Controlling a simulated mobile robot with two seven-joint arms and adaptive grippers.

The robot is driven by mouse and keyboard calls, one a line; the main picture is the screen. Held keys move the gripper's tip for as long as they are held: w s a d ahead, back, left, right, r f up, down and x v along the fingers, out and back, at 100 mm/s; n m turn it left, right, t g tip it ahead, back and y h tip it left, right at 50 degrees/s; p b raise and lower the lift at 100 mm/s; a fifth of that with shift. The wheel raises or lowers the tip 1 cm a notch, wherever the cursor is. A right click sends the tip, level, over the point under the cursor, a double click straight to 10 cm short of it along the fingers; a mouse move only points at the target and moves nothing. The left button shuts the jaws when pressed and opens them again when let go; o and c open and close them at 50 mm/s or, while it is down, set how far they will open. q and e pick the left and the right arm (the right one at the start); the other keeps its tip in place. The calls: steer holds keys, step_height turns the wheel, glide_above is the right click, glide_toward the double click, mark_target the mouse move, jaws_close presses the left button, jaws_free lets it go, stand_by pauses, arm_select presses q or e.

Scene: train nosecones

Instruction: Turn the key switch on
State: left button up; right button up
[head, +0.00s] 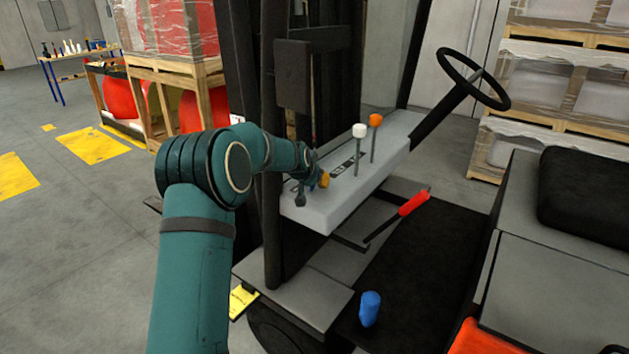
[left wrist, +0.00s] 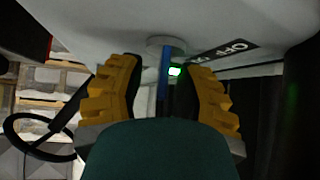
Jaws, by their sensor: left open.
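The key switch (left wrist: 166,46) shows in the left wrist view as a round grey base on the underside of the light grey console, with a blue upright part below it. A small green light glows beside the blue part. A black label (left wrist: 232,50) reading "OFF" is to the right. My left gripper (left wrist: 165,75) is open, its yellow fingers on either side of the blue part, with gaps visible. In the head view my left gripper (head: 322,180) is at the near left end of the console (head: 345,200), and the switch is hidden there. My right gripper is not in view.
White-topped (head: 359,131) and orange-topped (head: 376,121) levers rise from the console. A steering wheel (head: 473,80) is behind it, a red-handled lever (head: 413,203) to its right. Dark mast posts (head: 270,230) stand close beside my arm.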

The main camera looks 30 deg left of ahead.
arm_select(q)
steer(key=v, duration=1.2)
stand_by(0.3)
